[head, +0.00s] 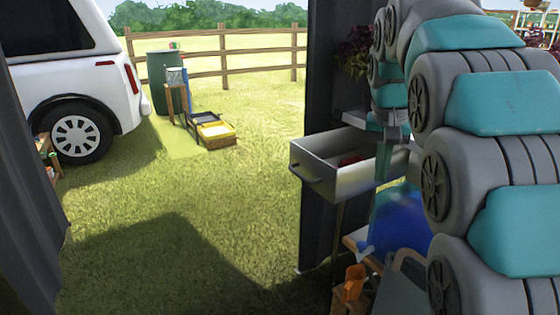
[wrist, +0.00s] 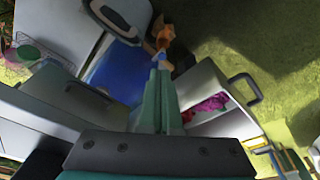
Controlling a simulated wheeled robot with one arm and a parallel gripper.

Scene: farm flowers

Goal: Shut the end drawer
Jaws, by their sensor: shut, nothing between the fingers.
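The end drawer (head: 330,172), a pale metal box with a bar handle (head: 307,174), stands pulled out in the head view. Something dark red lies inside. In the wrist view an open drawer (wrist: 210,84) with a dark handle (wrist: 244,88) lies right of my fingers, with magenta contents (wrist: 208,108). My gripper (wrist: 159,75) is shut and empty, its teal fingers together beside the drawer. In the head view my gripper (head: 384,165) points down just right of the drawer's open box. Whether it touches the drawer I cannot tell.
A dark post (head: 320,215) stands beside the drawer. A blue object (head: 398,222) and an orange item (head: 354,280) are below it. Another handled front (wrist: 88,94) shows left in the wrist view. Open grass (head: 190,190) lies left, with a white vehicle (head: 85,75) beyond.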

